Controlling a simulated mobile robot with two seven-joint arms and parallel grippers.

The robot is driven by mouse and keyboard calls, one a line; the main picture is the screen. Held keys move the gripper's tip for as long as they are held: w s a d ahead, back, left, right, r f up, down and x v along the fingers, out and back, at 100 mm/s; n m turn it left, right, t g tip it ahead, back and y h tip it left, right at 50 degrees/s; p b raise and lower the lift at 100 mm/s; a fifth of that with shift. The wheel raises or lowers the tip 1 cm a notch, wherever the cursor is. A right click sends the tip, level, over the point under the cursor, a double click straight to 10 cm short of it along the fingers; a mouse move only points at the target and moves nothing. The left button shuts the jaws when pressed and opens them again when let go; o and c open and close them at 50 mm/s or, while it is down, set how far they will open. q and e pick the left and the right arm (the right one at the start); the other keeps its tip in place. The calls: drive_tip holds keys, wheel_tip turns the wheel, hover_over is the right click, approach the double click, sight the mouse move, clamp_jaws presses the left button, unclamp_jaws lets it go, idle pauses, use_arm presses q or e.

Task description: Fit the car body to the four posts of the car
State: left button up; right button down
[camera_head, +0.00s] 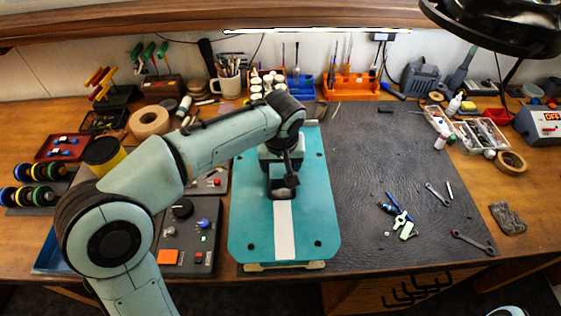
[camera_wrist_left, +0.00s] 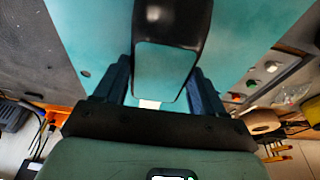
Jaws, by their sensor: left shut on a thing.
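The car body (camera_head: 245,215) is a flat teal panel with a white stripe, a raised black cabin and dark holes near its corners. It lies roughly level over the car (camera_head: 285,267), whose pale front edge shows below it. My left gripper (camera_head: 284,183) is shut on the black cabin. In the left wrist view, the fingers of the left gripper (camera_wrist_left: 162,85) stand on both sides of the cabin (camera_wrist_left: 170,25), with the teal panel (camera_wrist_left: 80,40) beyond. The posts are hidden or too small to make out, so I cannot tell whether they pass through the holes.
A dark mat (camera_head: 370,170) right of the car is mostly clear, with small tools and wrenches (camera_head: 437,194). A grey control box (camera_head: 190,235) sits close on the left. Tool holders and a mug (camera_head: 229,87) line the back. A black lamp (camera_head: 500,25) hangs upper right.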

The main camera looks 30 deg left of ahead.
sight(281, 177)
use_arm(q)
drive_tip(key=shift+s+b+x, duration=0.15)
drive_tip(key=shift+b+x, duration=0.35)
drive_tip(key=shift+x, duration=0.25)
drive_tip(key=shift+s+b+x, duration=0.15)
drive_tip(key=shift+b+x, duration=0.35)
drive_tip(key=shift+x, duration=0.2)
drive_tip(key=o, duration=1.1)
drive_tip(key=shift+d+f, duration=0.1)
drive_tip(key=shift+d, duration=0.1)
drive_tip(key=p+v, duration=0.2)
drive_tip(key=v, duration=1.1)
